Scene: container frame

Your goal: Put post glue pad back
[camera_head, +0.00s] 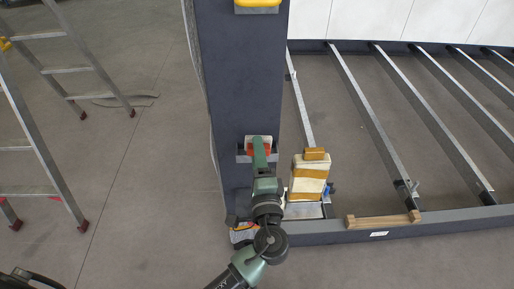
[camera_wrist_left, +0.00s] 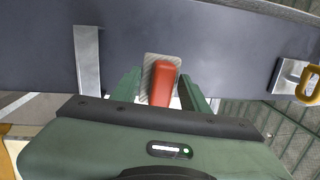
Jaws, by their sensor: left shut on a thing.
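The glue pad (camera_head: 266,150), with a red handle and a pale plate, is at the face of the dark grey post (camera_head: 240,85). In the left wrist view its red handle (camera_wrist_left: 163,84) stands between my green fingers, with the pale plate behind it. My left gripper (camera_head: 259,148) is shut on the pad's handle. The gripper hides part of the pad in the head view. I cannot tell whether the plate touches the post or its small metal bracket (camera_head: 242,156). My right gripper is not in view.
A yellow handle (camera_head: 258,3) sits on another bracket higher on the post. A cream and brown block (camera_head: 308,178) stands right of my arm, on the metal frame. A wooden piece (camera_head: 383,220) lies on the front beam (camera_head: 450,216). Ladders (camera_head: 45,150) stand at left.

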